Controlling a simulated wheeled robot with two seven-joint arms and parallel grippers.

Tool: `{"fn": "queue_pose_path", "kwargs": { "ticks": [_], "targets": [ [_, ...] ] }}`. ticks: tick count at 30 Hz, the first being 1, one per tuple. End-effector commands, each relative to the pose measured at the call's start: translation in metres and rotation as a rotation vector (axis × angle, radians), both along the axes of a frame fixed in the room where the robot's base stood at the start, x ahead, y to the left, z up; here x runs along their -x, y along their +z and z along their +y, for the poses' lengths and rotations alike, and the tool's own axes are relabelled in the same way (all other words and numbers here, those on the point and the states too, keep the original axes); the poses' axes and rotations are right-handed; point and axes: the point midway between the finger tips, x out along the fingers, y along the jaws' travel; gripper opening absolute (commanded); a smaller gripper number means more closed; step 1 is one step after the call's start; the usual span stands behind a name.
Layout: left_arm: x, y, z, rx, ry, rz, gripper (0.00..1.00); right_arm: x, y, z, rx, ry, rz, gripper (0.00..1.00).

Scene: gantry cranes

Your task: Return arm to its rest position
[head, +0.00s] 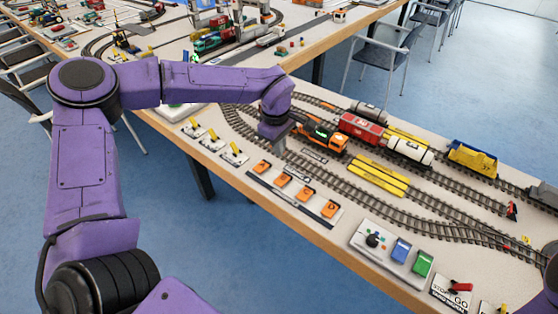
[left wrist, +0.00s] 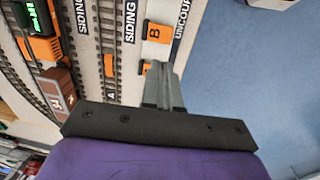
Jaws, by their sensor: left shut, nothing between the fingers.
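My left arm (head: 205,82) is purple and reaches from the left over the train table. Its gripper (head: 279,148) points down above the track area, near the orange locomotive (head: 322,137). In the left wrist view, the gripper fingers (left wrist: 158,68) are together with nothing between them, beside an orange block marked B (left wrist: 157,32). I cannot tell from these views whether the fingertips touch the table. A small purple piece of my right arm shows at the right edge of the head view; its gripper is out of view.
The train table (head: 330,239) holds curved tracks, a red wagon (head: 361,128), yellow beams (head: 375,178), orange blocks and a control box (head: 392,250) with blue and green switches. Another model table stands behind. Chairs (head: 385,52) stand on the blue floor.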

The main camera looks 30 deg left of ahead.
Motion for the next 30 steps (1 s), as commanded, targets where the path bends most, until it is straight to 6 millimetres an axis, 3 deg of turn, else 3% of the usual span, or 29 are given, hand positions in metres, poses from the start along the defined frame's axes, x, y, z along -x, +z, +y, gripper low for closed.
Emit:
{"fn": "queue_pose_path", "kwargs": {
  "ticks": [6, 22, 23, 26, 30],
  "targets": [
    [0.0, 0.017, 0.0, -0.001, 0.0, 0.001, 0.0, 0.0, -0.002, 0.0, 0.0, 0.0, 0.0, 0.43],
    [0.002, 0.012, 0.0, -0.015, -0.002, 0.006, 0.0, 0.0, -0.002, 0.0, 0.001, 0.0, -0.001, 0.43],
    [0.004, 0.005, 0.0, -0.036, -0.005, 0.012, 0.0, 0.0, -0.002, 0.0, 0.001, 0.0, -0.001, 0.43],
    [0.021, -0.043, 0.001, -0.202, -0.028, 0.042, 0.0, 0.0, -0.002, 0.0, 0.001, 0.0, -0.001, 0.43],
    [0.082, -0.147, 0.01, -0.558, -0.192, 0.013, 0.0, 0.0, -0.002, 0.0, 0.0, 0.0, 0.0, 0.43]
  ]
}}
